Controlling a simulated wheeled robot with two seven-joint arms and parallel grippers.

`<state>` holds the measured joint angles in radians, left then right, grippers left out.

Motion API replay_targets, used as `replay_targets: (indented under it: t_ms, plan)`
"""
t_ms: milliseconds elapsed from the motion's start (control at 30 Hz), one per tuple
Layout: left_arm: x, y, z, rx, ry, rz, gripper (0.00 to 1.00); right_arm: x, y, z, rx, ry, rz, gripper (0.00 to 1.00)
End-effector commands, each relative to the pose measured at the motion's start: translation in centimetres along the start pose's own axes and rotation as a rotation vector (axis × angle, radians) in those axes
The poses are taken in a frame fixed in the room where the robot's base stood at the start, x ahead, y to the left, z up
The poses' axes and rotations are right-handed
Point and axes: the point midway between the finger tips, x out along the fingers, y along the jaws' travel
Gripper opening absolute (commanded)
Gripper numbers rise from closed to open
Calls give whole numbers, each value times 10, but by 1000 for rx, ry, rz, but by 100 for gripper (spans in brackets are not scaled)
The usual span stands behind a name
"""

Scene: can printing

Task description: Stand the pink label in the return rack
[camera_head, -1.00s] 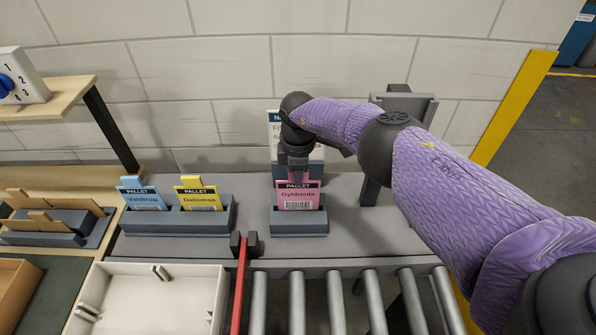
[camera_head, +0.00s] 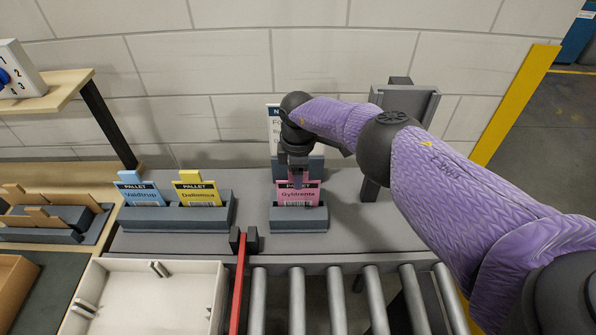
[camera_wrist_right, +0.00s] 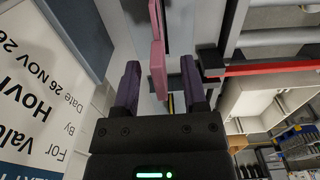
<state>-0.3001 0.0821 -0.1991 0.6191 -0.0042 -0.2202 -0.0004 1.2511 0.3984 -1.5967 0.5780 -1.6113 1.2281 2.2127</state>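The pink label (camera_head: 298,193), marked Gyldrente, stands upright in a small grey rack (camera_head: 298,223) at the middle of the grey bench. My right gripper (camera_head: 297,168) is directly above it, at its top edge. In the right wrist view the two dark fingers (camera_wrist_right: 160,64) are spread apart, with the pink label (camera_wrist_right: 158,72) between them and a gap on each side. A longer grey rack (camera_head: 180,222) to the left holds a blue label (camera_head: 141,193) and a yellow label (camera_head: 200,192). My left gripper is not in view.
A white tray (camera_head: 150,263) lies front left, beside a red bar (camera_head: 239,290) and steel rollers (camera_head: 298,300). A printed sign (camera_head: 275,125) stands behind the pink label. A grey stand (camera_head: 405,105) is to the right. Brown pieces (camera_head: 40,215) sit in a holder far left.

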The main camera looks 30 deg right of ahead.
Motion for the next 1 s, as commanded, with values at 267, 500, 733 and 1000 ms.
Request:
replay_targets:
  t_ms: [267,500,733,1000]
  plan:
    - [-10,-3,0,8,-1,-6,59,-16,1,0,-1,1,1,55]
    - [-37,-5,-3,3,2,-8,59,-78,1,0,-1,2,4,55]
    - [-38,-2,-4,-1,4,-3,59,-99,0,0,0,0,0,55]
    - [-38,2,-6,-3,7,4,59,-99,0,0,0,0,0,55]
